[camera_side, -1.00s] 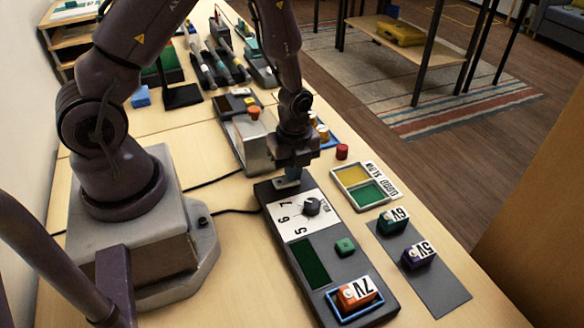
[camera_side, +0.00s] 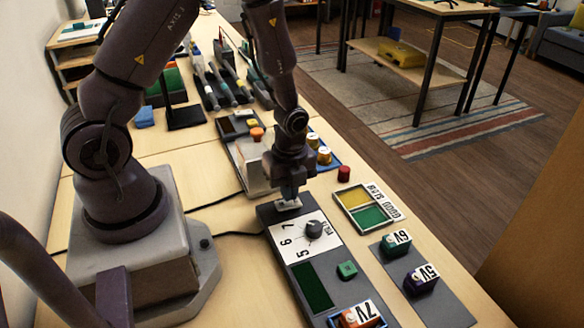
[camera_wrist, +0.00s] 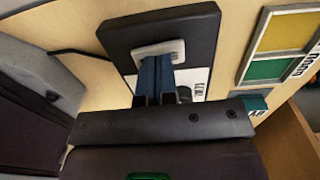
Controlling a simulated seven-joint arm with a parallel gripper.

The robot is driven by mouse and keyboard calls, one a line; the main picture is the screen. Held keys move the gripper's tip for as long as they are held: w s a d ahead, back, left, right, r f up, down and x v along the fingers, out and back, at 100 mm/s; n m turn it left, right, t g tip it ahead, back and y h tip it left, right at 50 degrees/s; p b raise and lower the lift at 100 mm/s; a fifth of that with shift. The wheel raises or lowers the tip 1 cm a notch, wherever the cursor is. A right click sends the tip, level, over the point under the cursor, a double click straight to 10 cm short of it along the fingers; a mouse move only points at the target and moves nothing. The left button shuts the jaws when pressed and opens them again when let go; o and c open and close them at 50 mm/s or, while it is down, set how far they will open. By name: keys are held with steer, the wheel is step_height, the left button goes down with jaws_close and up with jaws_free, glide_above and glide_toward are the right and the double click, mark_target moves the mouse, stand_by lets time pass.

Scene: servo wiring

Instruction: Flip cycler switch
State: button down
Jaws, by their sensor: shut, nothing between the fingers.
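The cycler is a dark box (camera_side: 338,262) with a white dial plate marked 5, 6, 7, a black knob (camera_side: 314,229), a dark green screen (camera_side: 311,287) and a green button (camera_side: 347,270). A light switch plate (camera_side: 287,204) sits at its far end; it also shows in the wrist view (camera_wrist: 146,50). My gripper (camera_side: 289,193) is shut and empty, its fingertips down at this plate. In the wrist view my blue fingers (camera_wrist: 153,66) reach onto the plate and hide the switch lever. I cannot tell which way the switch stands.
An orange 7V block (camera_side: 357,315) sits in the cycler's near-end bay. A green 6V block (camera_side: 396,243) and a purple 5V block (camera_side: 421,279) stand on a grey mat to the right. A yellow and green tray (camera_side: 368,207) and a red cap (camera_side: 344,173) lie close by.

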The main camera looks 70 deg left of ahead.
step_height(320, 180, up, 13)
steer(key=w, duration=0.1)
steer(key=shift+w+r, duration=0.2)
steer(key=shift+w, duration=0.2)
